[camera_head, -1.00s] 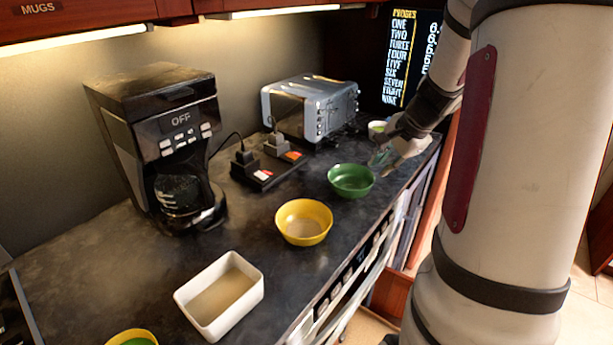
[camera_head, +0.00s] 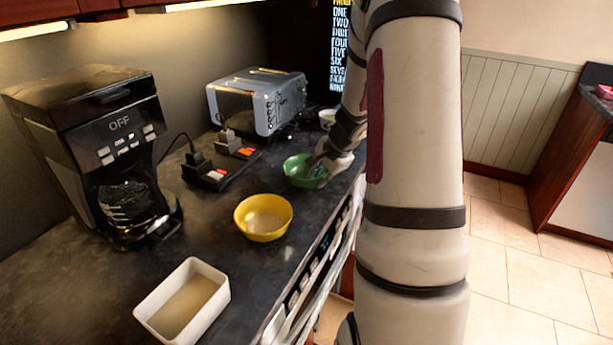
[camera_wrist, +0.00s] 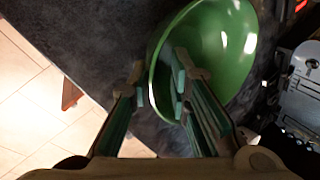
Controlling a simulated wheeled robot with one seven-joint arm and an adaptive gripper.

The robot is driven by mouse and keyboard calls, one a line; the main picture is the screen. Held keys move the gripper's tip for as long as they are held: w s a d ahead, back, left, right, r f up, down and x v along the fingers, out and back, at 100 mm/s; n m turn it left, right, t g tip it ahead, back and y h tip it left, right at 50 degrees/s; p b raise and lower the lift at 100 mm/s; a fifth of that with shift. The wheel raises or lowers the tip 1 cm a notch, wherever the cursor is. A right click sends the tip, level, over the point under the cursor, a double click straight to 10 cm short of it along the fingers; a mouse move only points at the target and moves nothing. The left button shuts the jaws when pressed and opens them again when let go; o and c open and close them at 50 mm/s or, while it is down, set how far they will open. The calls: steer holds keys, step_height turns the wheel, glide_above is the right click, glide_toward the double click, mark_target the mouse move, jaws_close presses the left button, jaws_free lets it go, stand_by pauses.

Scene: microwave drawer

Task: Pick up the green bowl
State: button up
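The green bowl (camera_head: 298,172) stands upright on the dark counter, near its front edge. In the wrist view the bowl (camera_wrist: 235,45) fills the upper middle. My gripper (camera_wrist: 160,84) is open, with its fingers on either side of the bowl's near rim: the right finger is over the inside and the left finger is outside. A gap shows between the fingers, and I see no clear grip on the rim. In the head view my gripper (camera_head: 318,168) is at the bowl's right side, partly hidden by my arm.
A yellow bowl (camera_head: 263,230) and a white rectangular dish (camera_head: 163,322) stand nearer on the counter. A coffee maker (camera_head: 88,130) is at left. A small cup (camera_head: 327,115) stands beyond.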

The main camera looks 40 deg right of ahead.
steer(key=shift+x, duration=1)
jaws_close()
steer(key=shift+r, duration=0.1)
